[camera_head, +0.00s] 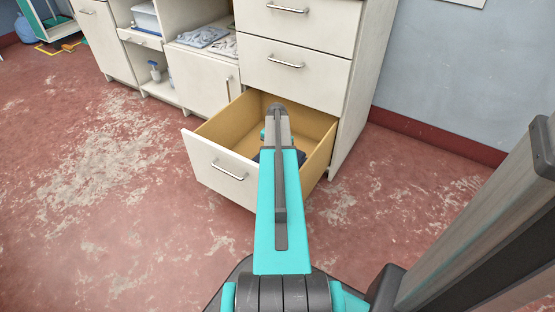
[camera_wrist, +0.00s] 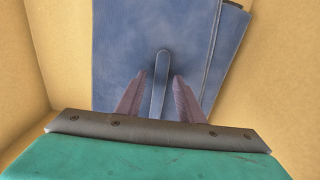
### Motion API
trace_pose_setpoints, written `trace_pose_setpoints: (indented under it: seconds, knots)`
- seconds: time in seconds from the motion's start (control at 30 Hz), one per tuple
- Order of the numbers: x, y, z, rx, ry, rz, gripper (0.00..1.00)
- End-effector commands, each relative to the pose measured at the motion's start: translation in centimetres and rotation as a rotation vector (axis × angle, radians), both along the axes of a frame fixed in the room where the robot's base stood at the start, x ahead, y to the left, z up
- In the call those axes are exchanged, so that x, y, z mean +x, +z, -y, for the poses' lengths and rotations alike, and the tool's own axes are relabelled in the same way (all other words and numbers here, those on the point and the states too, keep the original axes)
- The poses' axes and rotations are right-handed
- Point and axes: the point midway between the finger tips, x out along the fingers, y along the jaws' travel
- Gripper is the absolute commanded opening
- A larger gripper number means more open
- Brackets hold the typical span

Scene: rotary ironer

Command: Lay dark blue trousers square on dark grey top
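Folded dark blue trousers (camera_wrist: 120,40) lie in the open drawer, filling the upper middle of the wrist view. In the head view only a small dark patch of them (camera_head: 256,157) shows beside my arm, which hides the rest. My gripper (camera_wrist: 160,76) points down into the drawer over the trousers. Its two fingers stand apart, with a narrow rounded blue-grey strip between them; I cannot tell whether that is cloth or part of the gripper. Whether the fingertips touch the cloth is unclear. No dark grey top shows in either view.
The open drawer (camera_head: 222,170) has a white front and wooden sides close around my gripper. Closed drawers (camera_head: 292,72) rise above it. Shelves and cupboards (camera_head: 201,80) stand left, with grey cloths (camera_head: 202,37) on one. The red floor (camera_head: 110,190) at left is clear.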

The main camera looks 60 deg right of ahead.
Motion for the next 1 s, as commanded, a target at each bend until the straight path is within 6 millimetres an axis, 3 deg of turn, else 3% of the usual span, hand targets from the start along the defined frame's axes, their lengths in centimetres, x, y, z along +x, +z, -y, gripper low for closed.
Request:
trace_pose_setpoints:
  seconds: [0.37,1.0]
  knots:
    - [0.0,1.0,0.0,-0.001,0.000,0.001,0.34]
    - [0.0,10.3,0.0,-0.001,0.001,0.001,0.34]
